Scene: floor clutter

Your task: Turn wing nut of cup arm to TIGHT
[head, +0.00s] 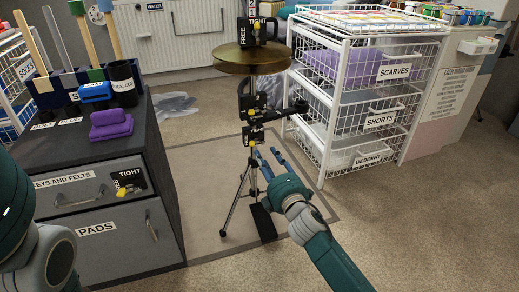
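A cymbal stand with a brass cymbal (252,59) stands upright on its tripod (240,193). A dark side arm (281,115) reaches right from its post and ends in a small dark cup-like piece (301,105). Black plates with FREE/TIGHT lettering sit on the post, one above the cymbal (258,30), one at the arm's height (253,106) and one just below (253,136). Small yellow pieces show on them; I cannot tell which way the wing nut points. My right gripper (270,158) is open and empty, just below the lowest plate. My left gripper is out of view.
A wire basket rack (343,118) stands close to the right of the stand. A dark drawer cabinet (163,165) with tools and a purple item (110,124) on top is at left. A grey mat (203,232) lies under the stand; carpet at front right is clear.

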